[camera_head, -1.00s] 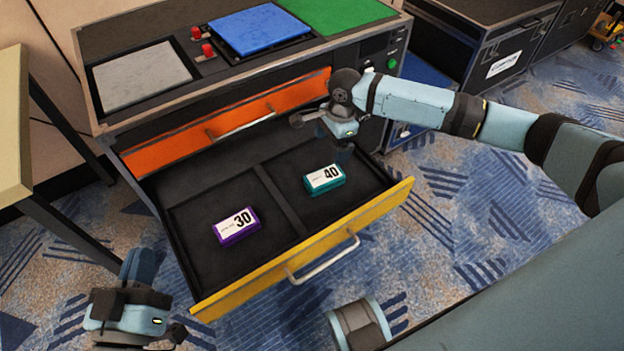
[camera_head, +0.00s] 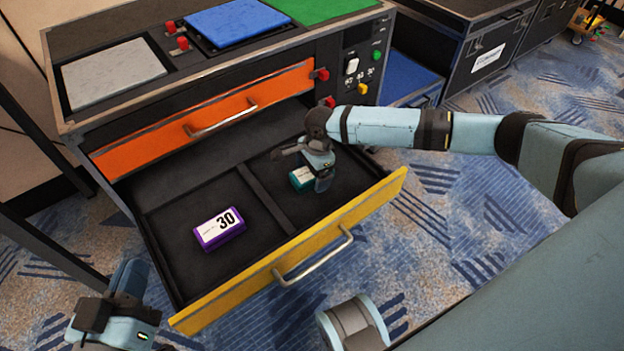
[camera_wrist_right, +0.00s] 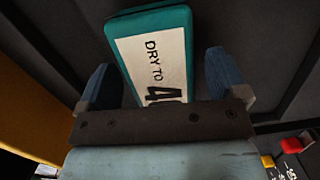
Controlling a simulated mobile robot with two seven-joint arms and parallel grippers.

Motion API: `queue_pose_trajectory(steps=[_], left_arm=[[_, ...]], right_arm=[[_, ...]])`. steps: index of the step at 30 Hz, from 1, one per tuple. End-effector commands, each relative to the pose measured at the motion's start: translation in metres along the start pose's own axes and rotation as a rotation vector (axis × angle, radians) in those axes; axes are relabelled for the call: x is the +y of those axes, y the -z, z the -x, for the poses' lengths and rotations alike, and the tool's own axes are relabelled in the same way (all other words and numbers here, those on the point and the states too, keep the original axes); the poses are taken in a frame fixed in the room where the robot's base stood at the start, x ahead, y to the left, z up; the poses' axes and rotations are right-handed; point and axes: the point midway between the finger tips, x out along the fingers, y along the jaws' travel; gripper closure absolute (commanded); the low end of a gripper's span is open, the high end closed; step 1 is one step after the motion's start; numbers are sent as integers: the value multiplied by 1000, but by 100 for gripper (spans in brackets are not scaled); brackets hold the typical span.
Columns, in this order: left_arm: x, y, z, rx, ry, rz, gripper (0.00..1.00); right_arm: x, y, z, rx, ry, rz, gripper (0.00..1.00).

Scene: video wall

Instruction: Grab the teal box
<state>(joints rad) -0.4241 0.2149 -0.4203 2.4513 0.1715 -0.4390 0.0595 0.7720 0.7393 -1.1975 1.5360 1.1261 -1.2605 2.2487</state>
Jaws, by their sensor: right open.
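The teal box (camera_head: 301,177) lies in the right compartment of the open drawer, partly hidden by my right gripper in the head view. My right gripper (camera_head: 302,165) is open just above it. In the right wrist view the teal box (camera_wrist_right: 150,50) has a white label reading "DRY TO" and part of a number. It shows between and beyond the two blue fingers of the right gripper (camera_wrist_right: 158,82), with gaps at both sides. My left gripper (camera_head: 118,305) is at the lower left, outside the drawer; its finger opening cannot be made out.
A closed orange drawer (camera_head: 205,118) sits above. Free floor lies right of the drawer.

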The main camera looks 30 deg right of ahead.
Motion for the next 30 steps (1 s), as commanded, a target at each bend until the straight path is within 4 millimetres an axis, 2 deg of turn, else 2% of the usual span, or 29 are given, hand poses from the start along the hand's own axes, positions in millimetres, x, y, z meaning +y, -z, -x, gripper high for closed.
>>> queue_pose_trajectory(steps=[6, 8, 14, 23, 26, 30], left_arm=[[0, 0, 0, -3, 0, 0, 100], [0, 0, 0, -3, 0, 0, 100], [0, 0, 0, -3, 0, 0, 100], [0, 1, 0, -2, 0, 0, 100], [1, 6, 0, 7, 1, -2, 100], [3, 18, 1, 44, 5, -3, 100]], right_arm=[[0, 0, 0, 0, 1, 0, 8], [0, 0, 0, 0, 1, 0, 20], [0, 0, 0, 0, 0, 0, 66], [0, 0, 2, 0, 1, 0, 67], [0, -1, 8, -1, 1, 0, 67], [0, -4, 25, -2, 2, 0, 67]])
